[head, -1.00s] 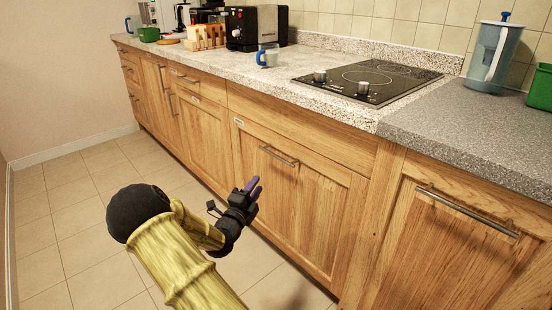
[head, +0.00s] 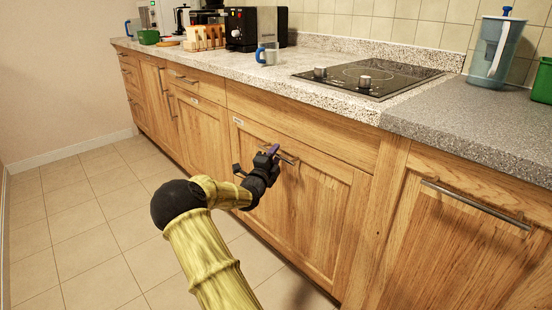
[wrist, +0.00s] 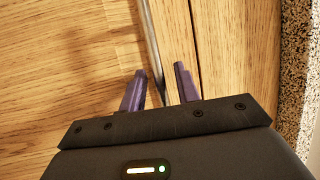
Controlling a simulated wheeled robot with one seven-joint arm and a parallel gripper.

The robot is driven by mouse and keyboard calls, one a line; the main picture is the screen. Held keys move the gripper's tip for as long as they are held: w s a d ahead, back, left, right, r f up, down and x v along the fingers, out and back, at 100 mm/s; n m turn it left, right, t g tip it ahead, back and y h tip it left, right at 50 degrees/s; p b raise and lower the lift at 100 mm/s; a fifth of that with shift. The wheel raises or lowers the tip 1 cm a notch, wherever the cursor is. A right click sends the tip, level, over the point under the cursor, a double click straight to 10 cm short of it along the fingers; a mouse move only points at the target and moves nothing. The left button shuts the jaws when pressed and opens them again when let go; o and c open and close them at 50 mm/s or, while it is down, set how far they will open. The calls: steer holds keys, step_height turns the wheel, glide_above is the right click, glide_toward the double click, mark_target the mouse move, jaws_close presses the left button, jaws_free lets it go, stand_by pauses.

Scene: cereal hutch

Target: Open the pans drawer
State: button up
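A wooden drawer front (head: 310,200) under the hob carries a horizontal metal bar handle (head: 289,159) and a small pale label (head: 238,121) at its upper left; the label's text is too small to read. The drawer looks shut, flush with its neighbours. My gripper (head: 274,150) is at this handle and covers part of it in the head view. In the wrist view my gripper (wrist: 160,70) has its two purple fingers apart, with the bar handle (wrist: 151,40) running between them. A gap shows between the fingers and the bar; contact is not clear.
Other wooden fronts with bar handles flank the drawer, one (head: 475,208) at right. The speckled worktop (head: 225,63) above holds the hob (head: 367,78), a mug (head: 267,55) and a water jug (head: 496,50). The tiled floor (head: 80,230) at left is clear.

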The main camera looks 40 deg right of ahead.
steer(key=shift+d, duration=0.1)
jaws_close()
stand_by(0.3)
